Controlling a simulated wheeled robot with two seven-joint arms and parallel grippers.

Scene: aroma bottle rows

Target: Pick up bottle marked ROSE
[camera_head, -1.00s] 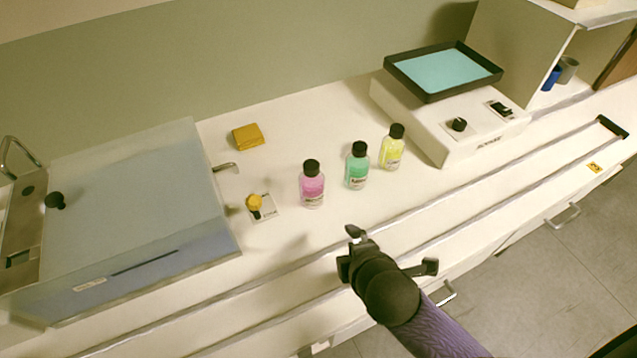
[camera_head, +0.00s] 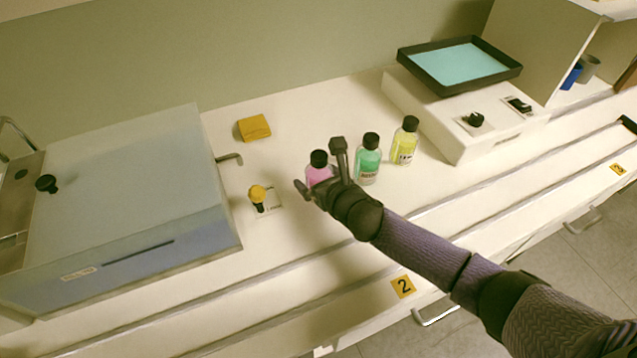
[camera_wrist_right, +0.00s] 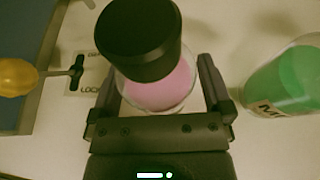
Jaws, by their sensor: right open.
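Three bottles with black caps stand upright in a row on the counter: a pink one (camera_head: 318,172), a green one (camera_head: 368,160) and a yellow one (camera_head: 405,142). My right gripper (camera_head: 322,172) is open at the pink bottle, its fingers on either side of it. In the right wrist view the pink bottle (camera_wrist_right: 160,88) stands between the open fingers, its black cap towards the camera. The green bottle (camera_wrist_right: 288,82) is just right of the fingers there. The pink bottle's label is hidden, so I cannot read ROSE on it. My left gripper is not in view.
A blue-grey box (camera_head: 120,200) stands at the left. A yellow knob (camera_head: 257,193) and an orange block (camera_head: 254,128) are left of the bottles. A white device (camera_head: 470,115) with a black tray (camera_head: 459,64) stands at the right.

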